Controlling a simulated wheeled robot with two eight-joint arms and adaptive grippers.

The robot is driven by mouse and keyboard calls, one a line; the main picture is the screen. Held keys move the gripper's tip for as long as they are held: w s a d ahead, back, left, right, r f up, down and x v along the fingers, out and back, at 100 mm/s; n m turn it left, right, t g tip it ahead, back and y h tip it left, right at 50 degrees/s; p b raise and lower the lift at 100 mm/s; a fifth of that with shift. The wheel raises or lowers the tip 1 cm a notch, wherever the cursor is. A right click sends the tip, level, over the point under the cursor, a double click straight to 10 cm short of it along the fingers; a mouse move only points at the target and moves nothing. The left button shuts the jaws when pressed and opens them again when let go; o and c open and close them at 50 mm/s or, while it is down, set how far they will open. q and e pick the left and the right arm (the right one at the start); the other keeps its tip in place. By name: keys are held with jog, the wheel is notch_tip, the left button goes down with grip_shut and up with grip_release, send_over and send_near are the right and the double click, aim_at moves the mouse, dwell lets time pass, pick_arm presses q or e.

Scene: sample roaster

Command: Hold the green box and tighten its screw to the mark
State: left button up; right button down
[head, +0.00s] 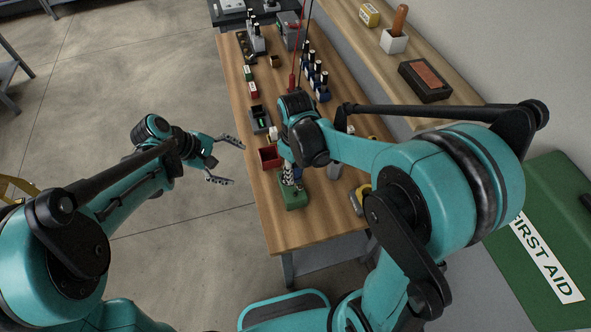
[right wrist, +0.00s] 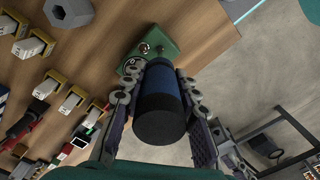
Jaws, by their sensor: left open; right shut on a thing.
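The green box (head: 293,199) stands near the front left edge of the wooden bench, and its top shows in the right wrist view (right wrist: 168,42) with small round metal fittings. My right gripper (head: 289,174) is just above the box, pointing down. In the right wrist view my right gripper (right wrist: 156,88) is shut on a blue and black cylindrical tool handle (right wrist: 162,112). The handle hides the tool's far end, so I cannot tell whether it touches the screw. The screw's mark cannot be made out. My left gripper (head: 228,162) is open and empty, left of the bench over the floor.
A red bin (head: 268,158) sits just behind the green box. A red tool (head: 292,82) hangs on a cord farther back. A yellow and black object (head: 359,198) lies to the right. Several bottles line the back.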

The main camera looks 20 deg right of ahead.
pick_arm(q)
jog(key=w+d+f+n+g+h, duration=0.2)
jog(key=w+d+f+n+h, duration=0.1)
jog(key=d+f, duration=0.3)
jog(key=n+g+h, duration=0.2)
jog(key=g, duration=0.1)
send_near(289, 189)
jog(key=w+f, duration=0.1)
jog(key=f, duration=0.1)
jog(key=shift+w+d+f, duration=0.15)
jog(key=shift+w+f, duration=0.1)
jog(key=shift+w, duration=0.1)
jog(key=shift+x, duration=5.1)
grip_shut()
jog(key=shift+c, duration=1)
grip_release()
jog(key=shift+f, duration=0.1)
